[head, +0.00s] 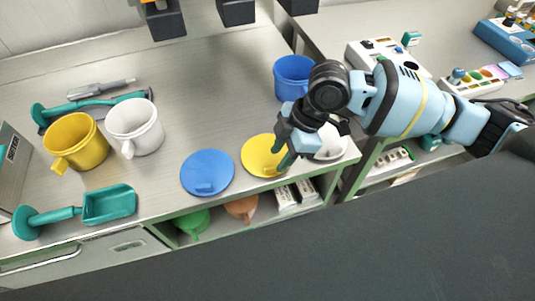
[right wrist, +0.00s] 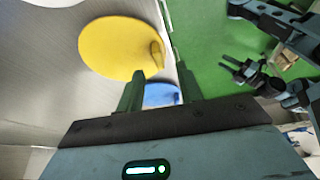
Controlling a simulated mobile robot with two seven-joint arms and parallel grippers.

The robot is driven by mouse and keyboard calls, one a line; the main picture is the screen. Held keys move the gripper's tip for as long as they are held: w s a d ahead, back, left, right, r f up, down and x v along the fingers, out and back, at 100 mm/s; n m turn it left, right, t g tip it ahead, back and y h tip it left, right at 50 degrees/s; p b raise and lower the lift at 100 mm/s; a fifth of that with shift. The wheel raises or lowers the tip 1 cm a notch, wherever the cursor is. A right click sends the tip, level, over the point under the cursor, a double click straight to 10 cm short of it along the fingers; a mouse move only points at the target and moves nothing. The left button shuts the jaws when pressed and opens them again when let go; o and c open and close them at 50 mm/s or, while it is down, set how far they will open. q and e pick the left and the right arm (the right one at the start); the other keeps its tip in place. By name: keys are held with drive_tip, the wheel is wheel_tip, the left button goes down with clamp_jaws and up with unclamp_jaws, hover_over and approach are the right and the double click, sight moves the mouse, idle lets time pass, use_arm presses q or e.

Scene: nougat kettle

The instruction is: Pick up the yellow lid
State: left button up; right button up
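The yellow lid (head: 256,150) lies flat near the front edge of the metal table, just right of a blue lid (head: 207,170). My right gripper (head: 283,153) is over the yellow lid's right side and hides part of it. In the right wrist view the yellow lid (right wrist: 112,48) shows with its raised handle (right wrist: 155,53). The fingers (right wrist: 161,75) are apart with nothing held between them. The handle appears just beyond the fingertips; I cannot tell the height gap.
A white lid (head: 332,145) sits right of the gripper, partly hidden. A blue cup (head: 291,76) stands behind. Yellow (head: 76,140) and white (head: 135,125) cups and a teal scoop (head: 108,205) are at the left. Funnels (head: 241,207) are on the shelf below.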

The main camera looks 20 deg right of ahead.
sight(273, 166)
drive_tip(key=x, duration=0.4)
drive_tip(key=shift+f, duration=0.1)
drive_tip(key=shift+c, duration=0.2)
clamp_jaws()
